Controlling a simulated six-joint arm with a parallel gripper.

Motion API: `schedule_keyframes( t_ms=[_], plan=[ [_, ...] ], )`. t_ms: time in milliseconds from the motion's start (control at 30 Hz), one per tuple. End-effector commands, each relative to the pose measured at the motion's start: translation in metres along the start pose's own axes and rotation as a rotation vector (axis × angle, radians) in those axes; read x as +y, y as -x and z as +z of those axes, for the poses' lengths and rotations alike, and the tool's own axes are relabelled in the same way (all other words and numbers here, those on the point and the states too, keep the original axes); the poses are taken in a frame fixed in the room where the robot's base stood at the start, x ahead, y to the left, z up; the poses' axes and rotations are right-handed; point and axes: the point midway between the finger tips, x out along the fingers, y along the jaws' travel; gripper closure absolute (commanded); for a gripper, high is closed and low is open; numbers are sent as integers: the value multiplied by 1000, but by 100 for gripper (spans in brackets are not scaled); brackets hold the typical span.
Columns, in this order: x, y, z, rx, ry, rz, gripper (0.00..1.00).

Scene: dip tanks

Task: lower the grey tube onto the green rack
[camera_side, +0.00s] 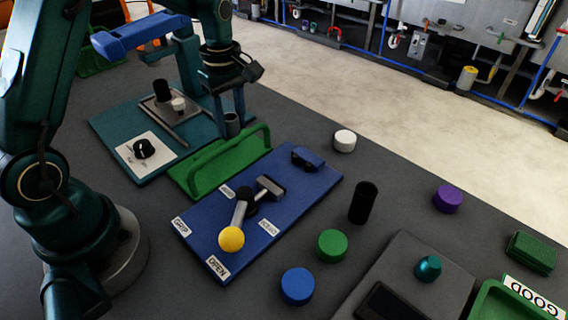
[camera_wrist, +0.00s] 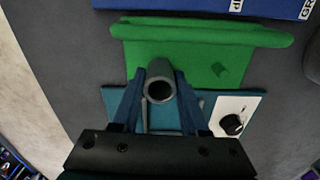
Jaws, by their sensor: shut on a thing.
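The grey tube (camera_side: 232,125) is held upright between the fingers of my gripper (camera_side: 230,108), which is shut on it. In the wrist view the tube (camera_wrist: 160,88) shows its dark open end, between the blue fingers of my gripper (camera_wrist: 160,98). The green rack (camera_side: 199,183) is a flat green plate with a long raised bar, between the teal board and the blue board. I cannot tell the tube's height above the rack.
The teal board (camera_side: 112,130) carries a black knob (camera_side: 144,148) and a small tray with a black cylinder (camera_side: 161,90). The blue board (camera_side: 195,238) has a yellow-ended lever (camera_side: 231,238). Several coloured pucks and a black cylinder (camera_side: 363,203) stand to the right.

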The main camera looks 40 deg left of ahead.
Motion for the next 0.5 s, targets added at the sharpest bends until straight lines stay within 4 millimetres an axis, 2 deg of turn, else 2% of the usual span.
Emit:
schedule_keyframes(
  t_ms=[500],
  plan=[
    [0,-9,0,0,0,-1,100]
  ],
)
